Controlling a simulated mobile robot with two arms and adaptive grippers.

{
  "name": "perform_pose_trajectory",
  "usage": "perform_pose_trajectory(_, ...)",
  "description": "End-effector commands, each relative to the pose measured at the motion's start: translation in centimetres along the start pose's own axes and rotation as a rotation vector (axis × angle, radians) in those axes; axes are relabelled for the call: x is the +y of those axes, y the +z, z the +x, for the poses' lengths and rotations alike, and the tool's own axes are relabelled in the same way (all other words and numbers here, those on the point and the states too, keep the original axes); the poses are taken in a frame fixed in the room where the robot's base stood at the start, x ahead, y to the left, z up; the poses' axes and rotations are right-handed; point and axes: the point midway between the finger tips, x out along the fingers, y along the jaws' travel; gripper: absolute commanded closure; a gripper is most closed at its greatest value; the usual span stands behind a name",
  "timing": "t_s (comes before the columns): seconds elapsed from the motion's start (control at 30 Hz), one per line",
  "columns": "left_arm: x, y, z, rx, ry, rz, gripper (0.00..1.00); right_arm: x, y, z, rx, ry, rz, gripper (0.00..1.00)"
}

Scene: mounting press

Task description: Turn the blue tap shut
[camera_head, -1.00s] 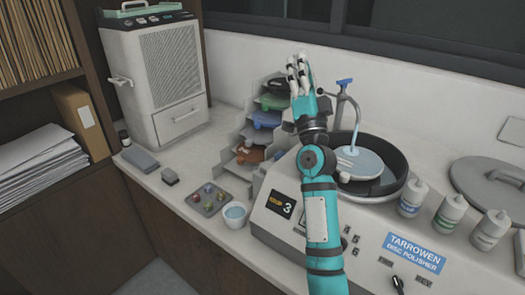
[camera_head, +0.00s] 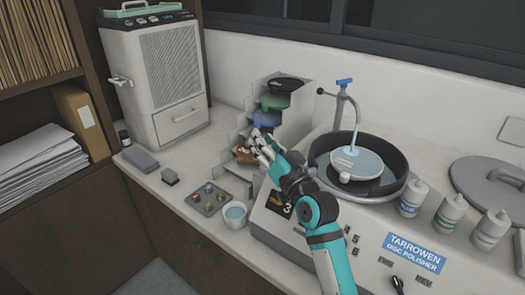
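The blue tap (camera_head: 345,83) sits on top of an upright metal pipe behind the polisher's round bowl. A thin curved tube comes down from it, and a pale blue stream (camera_head: 354,139) reaches the disc (camera_head: 357,163) in the bowl. My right gripper (camera_head: 259,147) is left of the tap and lower, in front of the stepped rack, with its fingers apart. It overlaps the brown piece on the rack in the picture; I cannot tell whether they touch. The tap is in full view. My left gripper is not in view.
The polisher bowl's dark rim (camera_head: 398,178) lies right of my arm. Several bottles (camera_head: 448,211) and a grey lid (camera_head: 490,184) stand further right. The stepped rack (camera_head: 234,126) holds coloured pieces. A small cup (camera_head: 236,216) and a tray (camera_head: 207,208) are at the front left.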

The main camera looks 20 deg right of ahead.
Motion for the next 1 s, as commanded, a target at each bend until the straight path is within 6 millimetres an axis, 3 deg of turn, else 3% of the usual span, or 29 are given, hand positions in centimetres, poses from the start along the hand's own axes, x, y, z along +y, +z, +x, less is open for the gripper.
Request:
perform_pose_trajectory(0.2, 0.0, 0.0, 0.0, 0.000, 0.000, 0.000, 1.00, -0.1, 1.8, -0.8, -0.062, 0.006, -0.023, 0.66)
perform_pose_trajectory(0.57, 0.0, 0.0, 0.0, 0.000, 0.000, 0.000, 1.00, -0.1, 2.1, -0.9, -0.072, 0.006, -0.027, 0.66)
perform_pose_trajectory(0.67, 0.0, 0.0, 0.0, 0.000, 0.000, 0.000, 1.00, -0.1, 3.3, -1.6, -0.112, 0.010, -0.041, 0.66)
perform_pose_trajectory(0.77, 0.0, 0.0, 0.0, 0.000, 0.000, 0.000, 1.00, -0.1, 7.5, -4.0, -0.257, 0.023, -0.090, 0.66)
perform_pose_trajectory(0.9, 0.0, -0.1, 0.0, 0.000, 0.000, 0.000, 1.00, 0.1, 15.0, -10.6, -0.557, 0.058, -0.187, 0.66)
perform_pose_trajectory(1.0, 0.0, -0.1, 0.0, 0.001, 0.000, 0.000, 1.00, 0.5, 19.2, -15.9, -0.760, 0.087, -0.245, 0.66)
